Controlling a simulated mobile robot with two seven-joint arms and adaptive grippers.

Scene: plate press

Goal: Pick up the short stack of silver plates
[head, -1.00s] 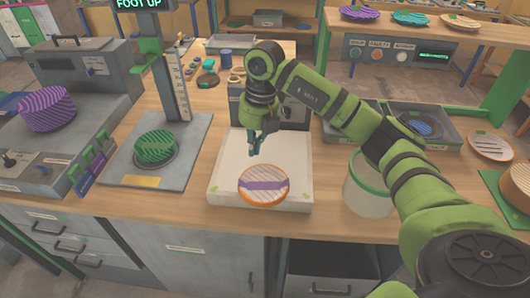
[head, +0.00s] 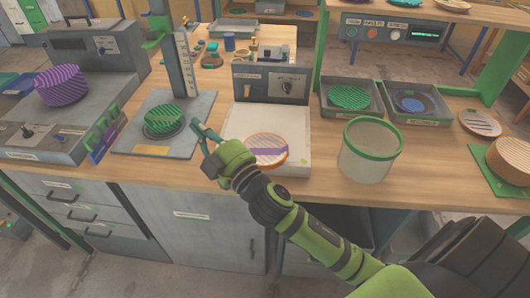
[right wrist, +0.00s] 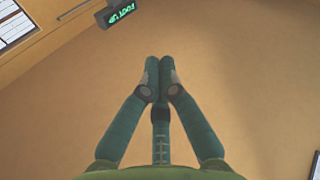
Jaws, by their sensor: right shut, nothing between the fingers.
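No stack that is plainly silver stands out. A pale striped disc (head: 266,146) with an orange rim and a purple band lies on a white pad (head: 295,118) at the middle of the bench. My right gripper (head: 204,132) is left of that disc, apart from it, and my forearm passes in front of the pad's near edge. The gripper is shut and empty; its fingertips meet in the right wrist view (right wrist: 159,66). My left gripper is not in view.
A green disc (head: 164,117) sits on the scale, close left of my gripper. A purple stack (head: 62,86) is on the left machine. Trays hold a green plate (head: 350,97) and a blue plate (head: 410,102). A green-rimmed bin (head: 368,153) stands right of the pad.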

